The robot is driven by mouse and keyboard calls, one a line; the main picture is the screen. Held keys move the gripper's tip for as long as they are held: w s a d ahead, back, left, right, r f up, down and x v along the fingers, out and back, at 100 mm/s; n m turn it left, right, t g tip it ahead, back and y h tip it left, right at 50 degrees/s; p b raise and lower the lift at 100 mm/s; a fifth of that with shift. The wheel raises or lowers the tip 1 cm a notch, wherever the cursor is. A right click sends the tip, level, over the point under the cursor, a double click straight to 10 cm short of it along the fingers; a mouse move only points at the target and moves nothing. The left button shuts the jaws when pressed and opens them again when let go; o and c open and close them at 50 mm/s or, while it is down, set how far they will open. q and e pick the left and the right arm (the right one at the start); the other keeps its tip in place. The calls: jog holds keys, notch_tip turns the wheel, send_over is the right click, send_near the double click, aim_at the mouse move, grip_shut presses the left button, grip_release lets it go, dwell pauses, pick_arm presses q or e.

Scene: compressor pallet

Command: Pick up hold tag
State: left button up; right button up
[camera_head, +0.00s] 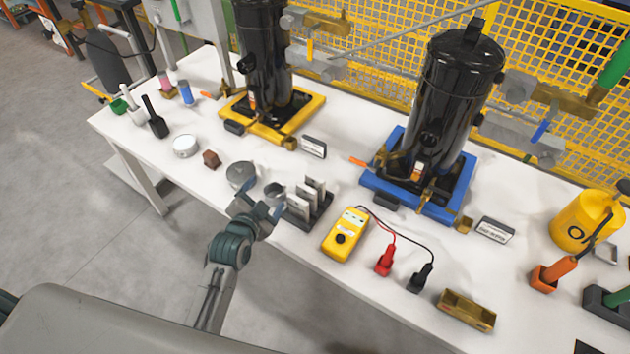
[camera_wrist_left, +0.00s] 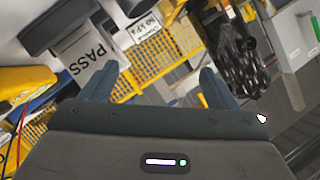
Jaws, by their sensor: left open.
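A dark rack (camera_head: 318,211) near the front edge of the table holds several upright pale tags (camera_head: 302,197). Their print is too small to read in the head view. In the left wrist view a white tag reading PASS (camera_wrist_left: 84,56) hangs at upper left, and another printed tag (camera_wrist_left: 138,28) is beside it. I cannot tell which tag is the hold tag. My left gripper (camera_head: 262,203) is just left of the rack, at the table's front edge. Its fingers are apart and empty, as the left wrist view (camera_wrist_left: 158,82) also shows.
A yellow meter (camera_head: 346,236) with red and black leads lies right of the rack. A grey round tin (camera_head: 241,175) is behind my gripper. Black compressors on a yellow base (camera_head: 231,109) and a blue base (camera_head: 375,182) stand behind. Yellow mesh fencing (camera_head: 395,38) closes the back.

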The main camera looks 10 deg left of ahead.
pick_arm(q)
jog(key=d+r+n+g+h+p, duration=0.1)
jog(key=d+n+g+h, duration=0.1)
jog(key=d+n+h, duration=0.3)
jog(key=y+p, duration=0.1)
jog(key=p, duration=0.1)
send_near(314, 178)
jog(key=shift+w+d+f+m, duration=0.15)
jog(key=shift+w+d+f, duration=0.1)
jog(key=shift+w+f, duration=0.25)
jog(key=shift+w+d+f+m, duration=0.15)
jog(key=shift+w+d+f, duration=0.15)
jog(key=shift+w, duration=0.35)
jog(key=shift+w+d, duration=0.15)
jog(key=shift+w, duration=0.35)
jog(key=p+x, duration=0.1)
jog(key=x, duration=0.2)
jog(key=shift+w, duration=0.1)
jog(key=shift+w+d+f+p, duration=0.15)
jog(key=shift+w+f+p, duration=0.15)
jog(key=shift+w, duration=0.15)
jog(key=c, duration=1.3)
